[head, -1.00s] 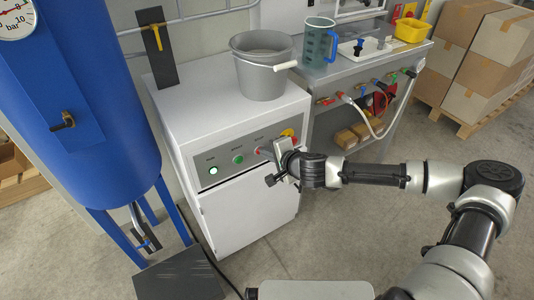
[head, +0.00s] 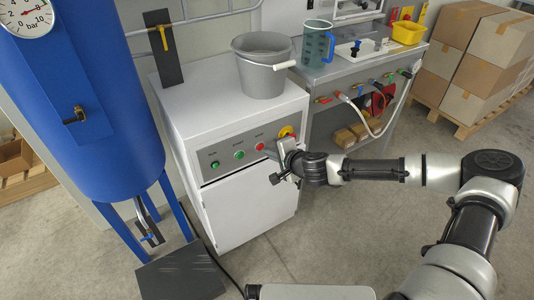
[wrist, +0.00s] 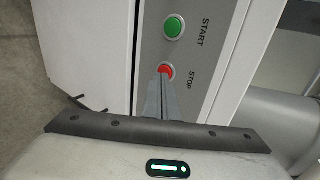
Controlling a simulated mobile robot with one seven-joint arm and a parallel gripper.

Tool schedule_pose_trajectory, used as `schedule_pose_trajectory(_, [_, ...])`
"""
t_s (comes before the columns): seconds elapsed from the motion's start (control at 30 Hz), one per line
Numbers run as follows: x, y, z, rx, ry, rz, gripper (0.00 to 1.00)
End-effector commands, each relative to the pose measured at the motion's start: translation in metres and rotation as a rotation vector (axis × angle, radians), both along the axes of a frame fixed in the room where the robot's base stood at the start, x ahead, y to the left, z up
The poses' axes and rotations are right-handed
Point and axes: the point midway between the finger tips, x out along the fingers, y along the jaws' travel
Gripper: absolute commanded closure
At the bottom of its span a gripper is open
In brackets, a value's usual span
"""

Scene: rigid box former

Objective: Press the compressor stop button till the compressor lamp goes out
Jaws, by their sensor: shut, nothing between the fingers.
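The white compressor cabinet (head: 240,205) has a grey panel (head: 226,163) on its upper front. In the wrist view the stop button (wrist: 166,70) lies right at the tips of my gripper (wrist: 163,78), below the green start button (wrist: 174,27). The fingers are shut with nothing between them and partly cover the red button. They appear to touch it, but the exact contact is hard to tell.
A yellow-and-red switch (head: 286,132) is close to my gripper. A grey bucket (head: 262,75) stands on the cabinet. A blue tank (head: 95,100) is at left, a workbench (head: 345,75) at right.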

Motion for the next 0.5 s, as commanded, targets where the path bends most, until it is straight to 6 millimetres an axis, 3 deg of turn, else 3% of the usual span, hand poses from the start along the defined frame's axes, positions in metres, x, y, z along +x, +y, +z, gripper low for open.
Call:
schedule_pose_trajectory(0.3, [-0.049, -0.037, 0.035, -0.003, 0.003, -0.001, 1.00])
schedule_pose_trajectory(0.5, [-0.068, -0.049, 0.046, -0.001, 0.005, -0.001, 1.00])
